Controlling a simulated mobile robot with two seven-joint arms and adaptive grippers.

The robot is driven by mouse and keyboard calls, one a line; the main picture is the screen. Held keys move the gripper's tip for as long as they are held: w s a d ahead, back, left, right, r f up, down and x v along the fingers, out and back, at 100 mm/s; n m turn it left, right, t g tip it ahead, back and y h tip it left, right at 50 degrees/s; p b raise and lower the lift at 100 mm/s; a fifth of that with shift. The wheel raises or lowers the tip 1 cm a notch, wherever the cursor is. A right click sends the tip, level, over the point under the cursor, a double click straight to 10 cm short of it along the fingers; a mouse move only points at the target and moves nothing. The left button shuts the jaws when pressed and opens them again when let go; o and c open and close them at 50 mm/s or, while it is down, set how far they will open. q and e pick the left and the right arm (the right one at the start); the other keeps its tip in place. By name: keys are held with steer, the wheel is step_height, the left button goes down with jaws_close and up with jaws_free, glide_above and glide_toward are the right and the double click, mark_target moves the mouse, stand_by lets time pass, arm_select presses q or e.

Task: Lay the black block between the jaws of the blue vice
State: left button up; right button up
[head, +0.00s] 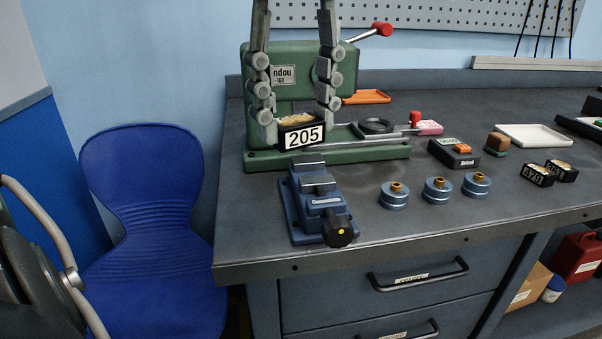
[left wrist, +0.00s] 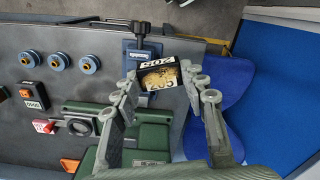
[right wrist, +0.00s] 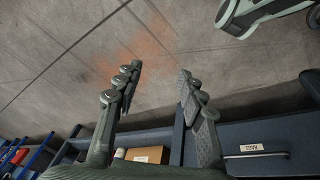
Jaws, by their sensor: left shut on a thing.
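The black block (head: 301,134), with a white "205" label and a gold-coloured top, is held between the fingertips of my left gripper (head: 296,114). It also shows in the left wrist view (left wrist: 160,76). The blue vice (head: 318,200) sits at the bench's front left, its black-knobbed screw pointing to the front edge. The block is above and behind the vice's rear end in the head view, apart from it. The vice is partly hidden behind the block in the left wrist view (left wrist: 138,52). My right gripper (right wrist: 155,80) is open and empty, away from the bench top.
A green machine (head: 285,80) stands close behind the left gripper, its base (head: 370,150) reaching right. Several blue round pieces (head: 436,191) stand right of the vice. Two more black blocks (head: 537,175) lie at the right. A blue chair (head: 145,190) is left of the bench.

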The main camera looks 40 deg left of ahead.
arm_select(q)
steer(key=w+a+f+m, duration=0.1)
steer(key=w+f, duration=0.1)
steer(key=w, duration=0.1)
steer(key=w+a+f+m, duration=0.1)
steer(key=w+a, duration=0.1)
steer(key=w, duration=0.1)
steer(key=w+a+f+m+p, duration=0.1)
steer(key=w+f, duration=0.1)
steer(key=w, duration=0.1)
steer(key=shift+a+f+m, duration=0.15)
steer(key=shift+f+m, duration=0.15)
steer(key=shift+f, duration=0.05)
steer(key=shift+a+f, duration=0.15)
steer(key=shift+f, duration=1.95)
arm_select(e)
steer(key=shift+s+a+f, duration=0.15)
steer(key=shift+s+f, duration=0.05)
steer(key=shift+f, duration=0.45)
steer(key=shift+s+a+f, duration=0.1)
steer(key=shift+s+f, duration=0.05)
steer(key=shift+f, duration=0.5)
arm_select(q)
steer(key=shift+f, duration=0.2)
steer(key=o, duration=1.1)
steer(key=shift+c, duration=0.2)
steer(key=shift+o, duration=1.7)
arm_select(e)
steer(key=shift+r, duration=0.35)
